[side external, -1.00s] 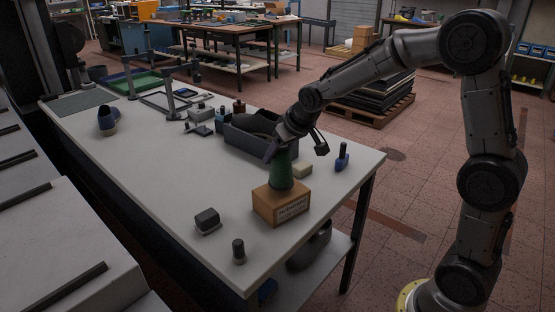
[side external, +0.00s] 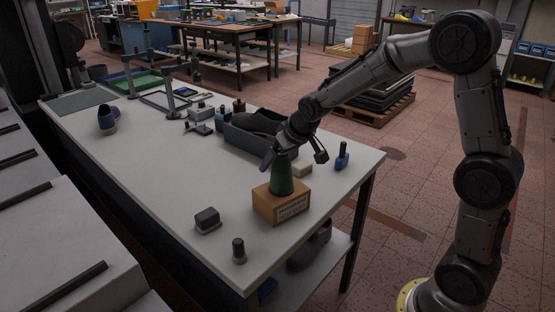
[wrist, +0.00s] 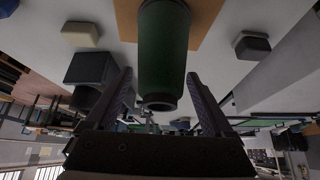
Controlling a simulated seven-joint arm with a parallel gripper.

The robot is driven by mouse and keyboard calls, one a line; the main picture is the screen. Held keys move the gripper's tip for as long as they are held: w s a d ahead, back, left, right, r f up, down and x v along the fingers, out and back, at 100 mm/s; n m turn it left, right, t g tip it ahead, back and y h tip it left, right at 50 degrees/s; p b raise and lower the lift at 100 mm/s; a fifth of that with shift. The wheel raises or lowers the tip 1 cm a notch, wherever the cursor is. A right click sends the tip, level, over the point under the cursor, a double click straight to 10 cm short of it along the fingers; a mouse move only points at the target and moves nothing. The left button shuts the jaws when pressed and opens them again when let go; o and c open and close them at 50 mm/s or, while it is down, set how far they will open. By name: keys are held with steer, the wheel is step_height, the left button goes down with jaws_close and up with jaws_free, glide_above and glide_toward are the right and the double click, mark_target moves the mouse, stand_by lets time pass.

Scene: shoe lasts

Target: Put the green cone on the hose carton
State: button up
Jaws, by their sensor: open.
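The green cone (side external: 281,178) stands upright on top of the hose carton (side external: 280,205), a brown box with a white label near the table's front right. My gripper (side external: 276,155) is just above and beside the cone's narrow top. In the wrist view the cone (wrist: 163,50) shows between and beyond the two open fingers (wrist: 160,95), with a gap on each side. The carton (wrist: 207,22) shows behind the cone there. Nothing is held.
A dark grey bin (side external: 262,142) with a dark object in it stands just behind. A cream block (side external: 302,170), a blue-based dark piece (side external: 342,156), a dark block (side external: 207,219) and a small dark cylinder (side external: 239,250) stand around the carton. The table's left middle is clear.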

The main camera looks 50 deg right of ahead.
steer(key=shift+s+r, duration=0.15)
steer(key=shift+r, duration=0.3)
steer(key=d+v, duration=0.1)
steer(key=v, duration=0.9)
steer(key=s+a+f+n, duration=0.1)
steer(key=s+a, duration=0.2)
steer(key=s, duration=0.9)
steer(key=s+a+f+g+y, duration=0.1)
steer(key=s+a, duration=0.2)
steer(key=s, duration=1)
steer(key=shift+s+n, duration=0.3)
steer(key=shift+n, duration=0.1)
